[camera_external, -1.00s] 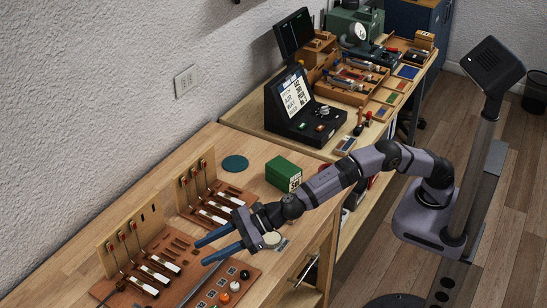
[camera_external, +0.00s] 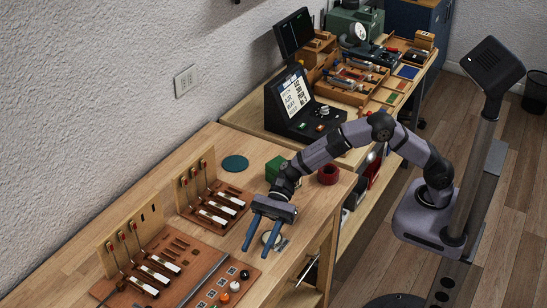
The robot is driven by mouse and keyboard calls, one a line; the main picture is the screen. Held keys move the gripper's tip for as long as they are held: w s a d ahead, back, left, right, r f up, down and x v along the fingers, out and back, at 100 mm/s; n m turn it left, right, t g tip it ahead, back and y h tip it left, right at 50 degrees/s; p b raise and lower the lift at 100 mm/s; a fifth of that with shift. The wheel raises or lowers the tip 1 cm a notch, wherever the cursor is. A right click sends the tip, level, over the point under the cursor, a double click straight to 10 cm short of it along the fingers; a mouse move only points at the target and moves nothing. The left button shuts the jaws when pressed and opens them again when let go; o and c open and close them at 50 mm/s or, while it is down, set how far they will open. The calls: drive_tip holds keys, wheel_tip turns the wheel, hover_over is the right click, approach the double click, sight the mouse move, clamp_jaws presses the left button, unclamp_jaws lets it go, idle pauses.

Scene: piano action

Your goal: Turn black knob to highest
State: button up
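A small round black knob (camera_external: 244,274) sits at the right end of the brown board (camera_external: 200,262), in a row with an orange knob (camera_external: 235,286) and a white knob (camera_external: 223,297). My gripper (camera_external: 256,253) has two blue fingers pointing down toward the near edge of the bench. The fingers are apart with nothing between them. Their tips appear just behind and slightly right of the black knob in the picture, and not touching it. The height of the tips above the board is hard to tell. The knob's setting is too small to read.
Piano action models with white-tipped keys (camera_external: 153,273) stand on the board to the left. A green box (camera_external: 276,170) and a red ring (camera_external: 328,174) are beside my wrist. A black console (camera_external: 307,118) stands farther back.

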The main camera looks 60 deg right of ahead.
sight(246, 266)
drive_tip(key=shift+p+x, duration=1)
drive_tip(key=shift+x, duration=2.7)
clamp_jaws()
